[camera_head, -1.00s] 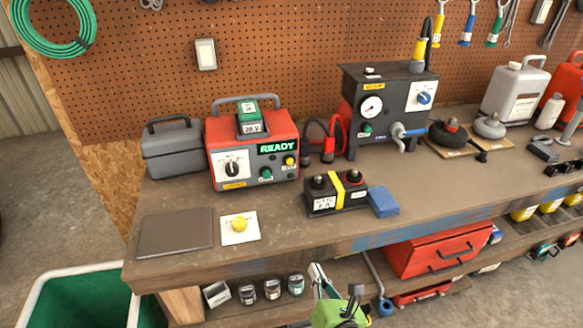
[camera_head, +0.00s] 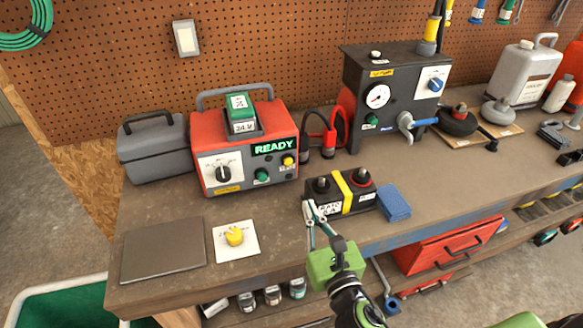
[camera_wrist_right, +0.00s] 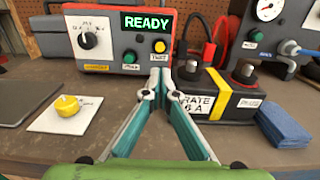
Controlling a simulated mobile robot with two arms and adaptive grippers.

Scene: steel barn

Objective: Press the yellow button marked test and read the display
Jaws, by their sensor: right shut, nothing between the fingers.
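The red and grey tester (camera_head: 240,140) stands on the bench, and its display (camera_head: 275,147) reads READY in green. The yellow button (camera_head: 288,161) is at the right of its front panel, above a small label; a green button (camera_head: 262,175) sits lower to its left. In the right wrist view the yellow button (camera_wrist_right: 160,46) shows just above my fingertips, with a label reading TEST under it. My right gripper (camera_head: 311,207) is shut and empty, in front of the tester and apart from the button. It also shows in the right wrist view (camera_wrist_right: 160,78). My left gripper is out of view.
A black battery (camera_head: 362,202) with a yellow strap sits close to the right of my gripper, beside a blue cloth (camera_head: 394,203). A yellow knob (camera_head: 234,237) on a white card and a grey plate (camera_head: 163,250) lie at left. A gauge unit (camera_head: 390,100) stands behind.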

